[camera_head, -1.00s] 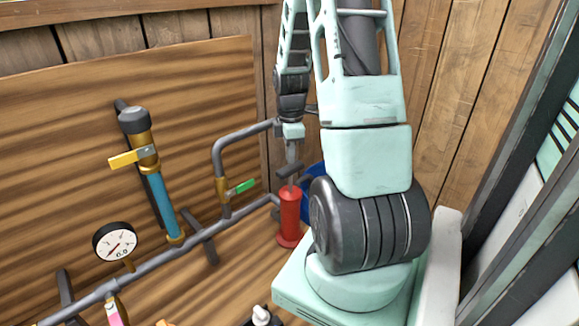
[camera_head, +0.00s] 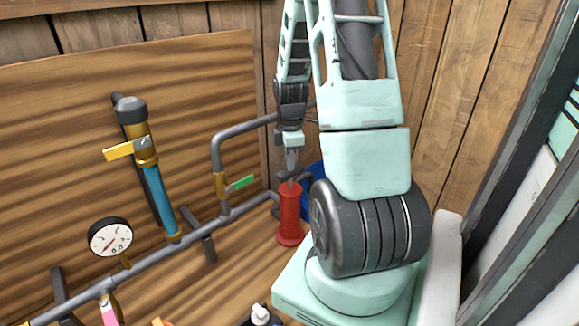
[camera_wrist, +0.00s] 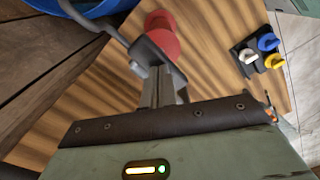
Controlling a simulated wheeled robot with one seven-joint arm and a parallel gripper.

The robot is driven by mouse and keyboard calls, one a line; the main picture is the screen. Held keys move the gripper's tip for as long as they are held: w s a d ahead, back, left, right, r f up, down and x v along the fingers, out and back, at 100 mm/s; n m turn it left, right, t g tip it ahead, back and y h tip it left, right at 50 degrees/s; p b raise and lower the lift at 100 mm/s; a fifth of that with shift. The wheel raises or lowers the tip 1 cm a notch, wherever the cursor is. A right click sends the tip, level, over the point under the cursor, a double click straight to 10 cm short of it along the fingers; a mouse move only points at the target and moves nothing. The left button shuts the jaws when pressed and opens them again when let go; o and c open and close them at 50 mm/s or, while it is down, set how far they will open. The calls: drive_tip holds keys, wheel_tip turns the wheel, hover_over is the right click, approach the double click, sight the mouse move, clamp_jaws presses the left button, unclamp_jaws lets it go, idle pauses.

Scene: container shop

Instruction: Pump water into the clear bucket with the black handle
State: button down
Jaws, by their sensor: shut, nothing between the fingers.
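The red pump (camera_head: 289,217) stands upright on the wooden surface beside the pipe. Its dark grey handle (camera_head: 288,175) sits low, just above the red body. My gripper (camera_head: 292,167) points down at the handle, its fingers shut and empty. In the wrist view the shut fingertips (camera_wrist: 160,87) lie against or just over the dark handle (camera_wrist: 165,52), with the red pump body (camera_wrist: 163,32) beyond. A blue bucket (camera_head: 313,177) is partly hidden behind my arm and also shows at the top of the wrist view (camera_wrist: 75,6). I cannot make out a clear bucket with a black handle.
Grey piping (camera_head: 160,254) runs left of the pump, with a green-handled valve (camera_head: 240,183), a round gauge (camera_head: 110,237) and a blue tube with a yellow lever (camera_head: 128,149). A dark block with white, blue and yellow knobs (camera_wrist: 257,55) lies near the board's edge.

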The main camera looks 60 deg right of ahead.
wheel_tip(320, 180, down, 2)
drive_tip(key=shift+f+b, duration=0.1)
drive_tip(key=shift+b, duration=0.45)
wheel_tip(320, 180, up, 6)
drive_tip(key=p, duration=0.5)
drive_tip(key=shift+p, duration=0.3)
idle(1.6)
